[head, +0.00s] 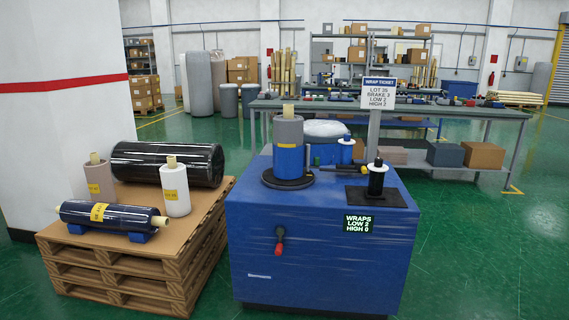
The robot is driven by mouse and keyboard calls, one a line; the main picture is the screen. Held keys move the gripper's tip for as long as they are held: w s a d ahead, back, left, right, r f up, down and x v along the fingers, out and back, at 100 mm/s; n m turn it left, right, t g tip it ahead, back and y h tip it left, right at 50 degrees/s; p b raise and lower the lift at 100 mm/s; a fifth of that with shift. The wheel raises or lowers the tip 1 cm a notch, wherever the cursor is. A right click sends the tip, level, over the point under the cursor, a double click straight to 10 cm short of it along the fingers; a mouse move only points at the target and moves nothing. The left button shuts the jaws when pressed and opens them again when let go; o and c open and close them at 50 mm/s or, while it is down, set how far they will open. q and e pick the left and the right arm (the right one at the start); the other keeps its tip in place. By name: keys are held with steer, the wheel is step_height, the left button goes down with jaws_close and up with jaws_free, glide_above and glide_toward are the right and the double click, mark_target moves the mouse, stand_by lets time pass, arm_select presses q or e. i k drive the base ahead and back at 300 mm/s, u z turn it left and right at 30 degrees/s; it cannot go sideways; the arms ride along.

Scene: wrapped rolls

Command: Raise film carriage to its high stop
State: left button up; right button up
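A blue wrapping machine (320,250) stands in front of me. On its top, a grey roll (288,130) stands upright on a black turntable (272,181), its lower part covered in blue film (289,160). A small blue spool with a white cap (346,152) stands just behind and right of the roll. A black upright post with a white collar (377,180) stands on a black plate at the right. I cannot tell for certain which part is the film carriage. The counter (358,223) reads WRAPS LOW 2, HIGH 0. Neither gripper is in view.
The ticket (379,94) reads BRAKE 3, LOW 2, HIGH 2. A red-handled crank (279,242) is on the machine's front. A wooden pallet (130,262) with several rolls stands at the left. A workbench (480,112) stands behind. Green floor (480,250) is clear at the right.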

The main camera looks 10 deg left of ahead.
mark_target(357, 166)
steer(key=u, duration=0.75)
steer(key=i, duration=0.7)
steer(key=u, duration=0.85)
steer(key=i, duration=1.2)
steer(key=z, duration=0.8)
steer(key=i, duration=1)
steer(key=z, duration=1.15)
steer(key=i, duration=0.15)
steer(key=z, duration=0.15)
